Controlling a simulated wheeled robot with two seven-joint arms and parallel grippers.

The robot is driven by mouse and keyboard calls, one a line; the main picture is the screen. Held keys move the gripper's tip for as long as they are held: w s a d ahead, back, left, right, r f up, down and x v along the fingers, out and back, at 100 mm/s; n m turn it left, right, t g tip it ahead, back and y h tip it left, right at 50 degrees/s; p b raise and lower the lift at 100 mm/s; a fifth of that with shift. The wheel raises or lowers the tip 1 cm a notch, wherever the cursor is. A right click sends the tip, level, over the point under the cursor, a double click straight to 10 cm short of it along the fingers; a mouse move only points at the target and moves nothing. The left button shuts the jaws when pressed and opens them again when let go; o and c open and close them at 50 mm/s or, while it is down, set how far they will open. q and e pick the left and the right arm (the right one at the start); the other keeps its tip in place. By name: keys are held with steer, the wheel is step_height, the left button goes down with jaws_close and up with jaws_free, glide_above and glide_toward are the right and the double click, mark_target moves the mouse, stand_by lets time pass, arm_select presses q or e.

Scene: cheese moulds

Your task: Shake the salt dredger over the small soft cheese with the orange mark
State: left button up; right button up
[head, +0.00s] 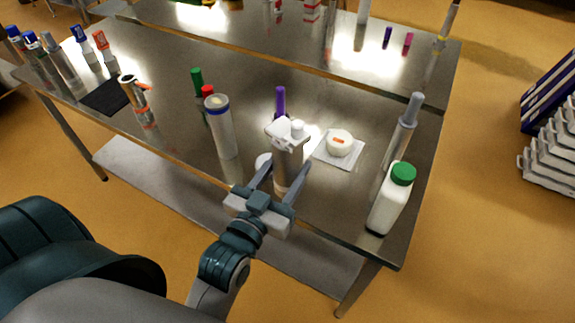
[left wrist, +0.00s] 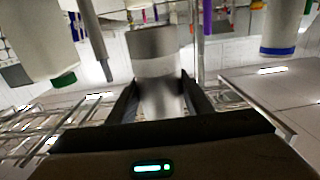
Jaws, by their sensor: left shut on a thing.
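The small soft cheese (head: 338,149) is white and round with an orange mark on top. It sits on a pale square sheet on the steel table. My left gripper (head: 280,179) is shut on a metal cylinder, the salt dredger (head: 288,168), to the left of the cheese. The dredger also shows between the fingers in the left wrist view (left wrist: 156,72), and looks roughly upright. White shapes (head: 285,133) show at its upper end in the head view; I cannot tell whether they belong to it. My right gripper is in neither view.
A white bottle with a green cap (head: 390,205) stands at the table's right front. A tall grey-handled tool (head: 403,135) stands behind it. A white cylinder with a blue band (head: 221,130) stands left of the dredger. A dark mat (head: 103,97) lies farther left.

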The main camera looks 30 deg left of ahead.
mark_target(279, 171)
arm_select(q)
steer(key=shift+a+f+b, duration=0.1)
steer(key=shift+f+b, duration=0.55)
steer(key=shift+b, duration=0.05)
steer(key=shift+r, duration=0.1)
steer(key=shift+a+m+h, duration=0.3)
steer(key=shift+m+h, duration=0.1)
steer(key=shift+h, duration=0.1)
steer(key=shift+a+f+m+g+h, duration=0.6)
steer(key=shift+a+m+g+h, duration=0.05)
steer(key=shift+m+g+h, duration=0.05)
steer(key=shift+w+a+r+m+g+h, duration=0.1)
steer(key=shift+a+r+m+g+h, duration=0.15)
steer(key=shift+a+m+g+h, duration=0.8)
steer(key=shift+s+a+r+m+g+h, duration=0.1)
steer(key=shift+a+r+m+g+h, duration=0.1)
steer(key=shift+a+m+g+h, duration=0.8)
steer(key=shift+w+a+r+m+g+h, duration=0.1)
steer(key=shift+a+r+m+g+h, duration=0.15)
steer(key=shift+a+m+g+h, duration=0.75)
steer(key=shift+d+m+g+y, duration=0.15)
steer(key=shift+m+g+y, duration=0.25)
steer(key=shift+m, duration=0.35)
